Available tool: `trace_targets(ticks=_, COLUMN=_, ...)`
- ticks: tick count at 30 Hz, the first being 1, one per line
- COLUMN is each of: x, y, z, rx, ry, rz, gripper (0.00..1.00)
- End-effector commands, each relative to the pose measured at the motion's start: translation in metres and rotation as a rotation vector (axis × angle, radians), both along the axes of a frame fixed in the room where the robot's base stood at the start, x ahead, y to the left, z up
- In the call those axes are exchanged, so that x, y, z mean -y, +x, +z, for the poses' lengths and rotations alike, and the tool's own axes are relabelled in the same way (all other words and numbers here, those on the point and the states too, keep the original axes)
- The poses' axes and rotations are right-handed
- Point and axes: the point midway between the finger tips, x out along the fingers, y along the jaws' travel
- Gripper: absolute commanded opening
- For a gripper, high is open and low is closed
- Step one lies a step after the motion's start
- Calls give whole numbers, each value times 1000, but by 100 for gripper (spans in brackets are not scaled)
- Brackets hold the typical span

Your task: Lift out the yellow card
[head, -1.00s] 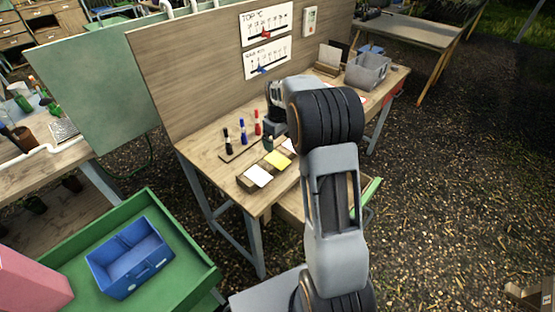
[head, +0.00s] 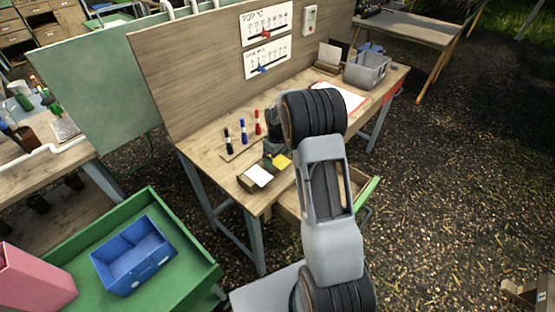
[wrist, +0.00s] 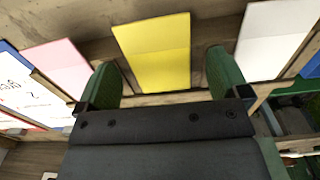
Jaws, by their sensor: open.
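The yellow card (wrist: 158,50) stands in a wooden holder (head: 242,183) on the workbench, and it also shows in the head view (head: 284,160), partly hidden by my gripper. In the wrist view my gripper (wrist: 162,75) is open, with one green-padded finger at each side of the card's lower part. The fingers appear apart from the card. A white card (wrist: 275,38) stands to the right of the yellow card in the wrist view, and a pink card (wrist: 60,66) to the left.
Black, blue and red markers (head: 243,131) stand behind the holder. A clipboard with paper (head: 345,96) and a grey bin (head: 367,71) are farther right on the bench. A blue bin (head: 132,256) sits in a green tray (head: 203,283) at the lower left. A board wall rises behind the bench.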

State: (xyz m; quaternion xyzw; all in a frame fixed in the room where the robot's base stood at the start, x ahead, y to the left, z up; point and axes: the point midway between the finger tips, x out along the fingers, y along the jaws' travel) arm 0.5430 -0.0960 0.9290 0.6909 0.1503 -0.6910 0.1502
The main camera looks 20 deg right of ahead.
Motion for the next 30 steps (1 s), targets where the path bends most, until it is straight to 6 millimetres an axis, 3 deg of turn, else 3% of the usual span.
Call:
trace_targets(ticks=3, x=0, y=0, z=0, rx=0, ry=0, rz=0, gripper=92)
trace_targets(ticks=19, x=0, y=0, z=1, rx=0, ry=0, rz=0, gripper=41)
trace_targets(ticks=30, x=0, y=1, z=5, rx=2, ry=0, rz=0, gripper=40)
